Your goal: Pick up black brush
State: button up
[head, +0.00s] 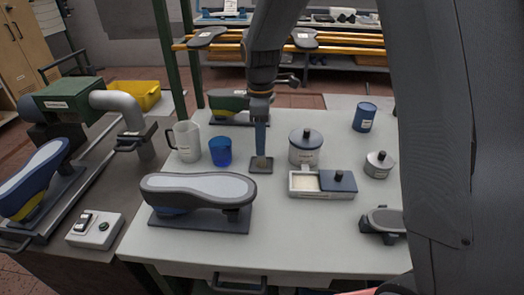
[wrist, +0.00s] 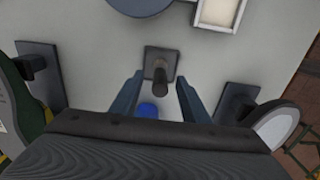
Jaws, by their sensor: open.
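A small dark upright piece, which looks like the black brush (wrist: 160,72), stands on a small grey square plate (wrist: 149,53) in the wrist view. In the head view the same plate (head: 254,169) lies mid-table, with a pale yellowish part above it; my gripper hides most of the rest. My gripper (head: 260,150) points down just over the plate. In the wrist view its two blue fingers (wrist: 158,90) are apart, one on each side of the dark piece. I cannot tell whether either finger touches it.
A blue cup (head: 220,152) and a pale mug (head: 187,142) stand left of my gripper. A lidded jar (head: 305,146) and an open-ended box (head: 304,182) stand close on the right. Bare tabletop (head: 290,235) shows front right.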

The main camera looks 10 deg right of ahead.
jog(key=shift+d+f+p, duration=0.1)
jog(key=shift+f+p, duration=0.2)
jog(key=shift+f, duration=1.2)
grip_shut()
